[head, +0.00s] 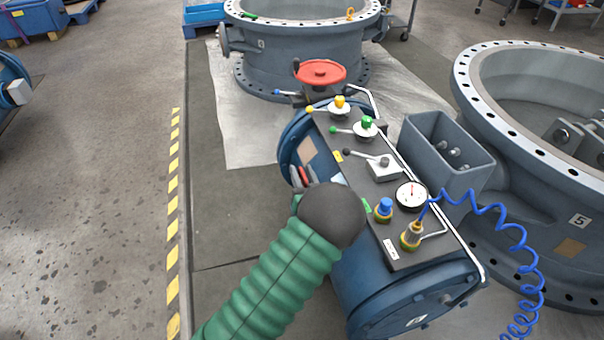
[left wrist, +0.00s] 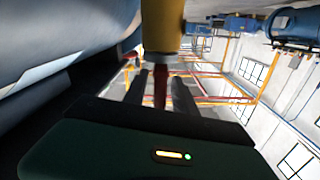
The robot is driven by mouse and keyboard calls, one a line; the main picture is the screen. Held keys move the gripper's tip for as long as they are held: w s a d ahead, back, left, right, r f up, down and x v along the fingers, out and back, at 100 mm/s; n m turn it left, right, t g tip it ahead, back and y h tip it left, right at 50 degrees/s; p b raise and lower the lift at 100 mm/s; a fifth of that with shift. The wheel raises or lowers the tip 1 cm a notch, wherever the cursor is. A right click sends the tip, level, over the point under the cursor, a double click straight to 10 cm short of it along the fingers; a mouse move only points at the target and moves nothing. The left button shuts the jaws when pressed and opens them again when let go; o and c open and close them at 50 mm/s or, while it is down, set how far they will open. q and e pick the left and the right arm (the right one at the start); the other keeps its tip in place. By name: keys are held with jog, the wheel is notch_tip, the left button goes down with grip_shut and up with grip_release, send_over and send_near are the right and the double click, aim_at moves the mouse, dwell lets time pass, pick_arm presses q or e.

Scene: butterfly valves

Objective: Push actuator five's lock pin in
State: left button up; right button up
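The blue actuator (head: 375,285) lies beside the right valve body, which bears a label "5" (head: 579,221). My left arm comes up from the bottom in the head view, its dark wrist against the actuator's left side. My left gripper (head: 301,177) shows only partly past that wrist, with red beside a finger. In the left wrist view, the two dark fingers of my left gripper (left wrist: 163,92) stand apart. A red pin (left wrist: 160,88) shows between them, with gaps on both sides, below a yellow cylinder (left wrist: 163,25). The pin's far end is hidden. My right gripper is not in view.
The actuator's top panel (head: 395,235) carries small levers, a gauge (head: 411,195) and a blue knob (head: 384,208). A blue coiled hose (head: 525,265) hangs at right. A red handwheel (head: 320,72) stands behind. The floor to the left is clear.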

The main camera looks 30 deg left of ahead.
pick_arm(q)
jog(key=p+v, duration=0.6)
jog(key=v, duration=1.1)
jog(key=shift+a+f, duration=0.1)
